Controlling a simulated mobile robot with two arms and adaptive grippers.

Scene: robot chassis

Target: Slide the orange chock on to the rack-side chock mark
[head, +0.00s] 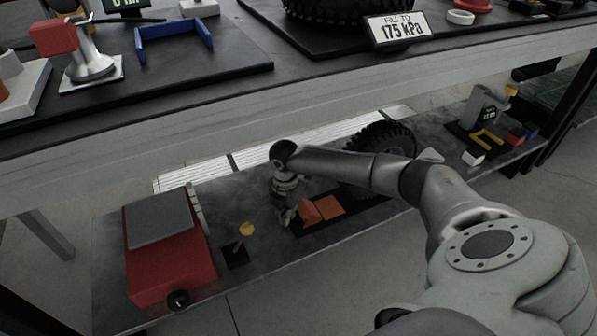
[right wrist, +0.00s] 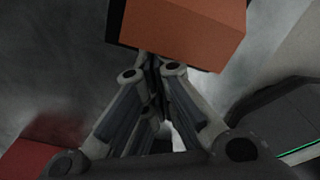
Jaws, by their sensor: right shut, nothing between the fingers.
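The orange chock (head: 309,212) lies on a dark mat on the low shelf, in front of a black tyre. A flatter orange patch (head: 330,204) adjoins it on the right; I cannot tell whether this is a chock mark or part of the chock. My right gripper (head: 287,216) is down at the chock's left side, shut and empty. In the right wrist view the chock (right wrist: 185,30) is just beyond the closed fingertips (right wrist: 150,62); contact is unclear. My left gripper is in neither view.
On the low shelf, a red box with a grey top (head: 165,250) and a yellow knob on a black base (head: 238,250) stand left of the gripper. The tyre (head: 380,142) stands behind the chock. The upper bench (head: 300,100) overhangs the shelf's back.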

